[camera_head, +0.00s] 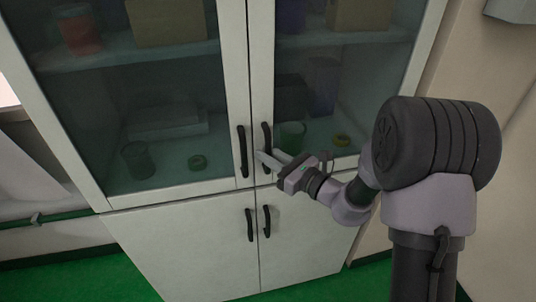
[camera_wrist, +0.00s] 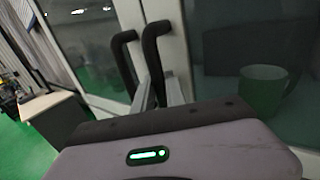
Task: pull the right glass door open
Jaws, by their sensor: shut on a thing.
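The right glass door (camera_head: 371,39) of a white cabinet stands at the right in the head view, and it looks closed against the left door. Its black bar handle (camera_head: 266,137) is upright near the middle seam. My gripper (camera_head: 269,160) reaches it from the right and is shut on the lower part of this handle. In the wrist view the right handle (camera_wrist: 153,50) rises between my two pale fingers (camera_wrist: 160,94). The grip itself is partly hidden by the gripper body.
The left glass door (camera_head: 112,85) has its own black handle (camera_head: 242,150) close beside my fingers. Two lower solid doors with black handles (camera_head: 249,225) sit beneath. A green cup (camera_wrist: 262,92) and other items stand behind the glass. The green floor (camera_head: 85,280) shows clear in front.

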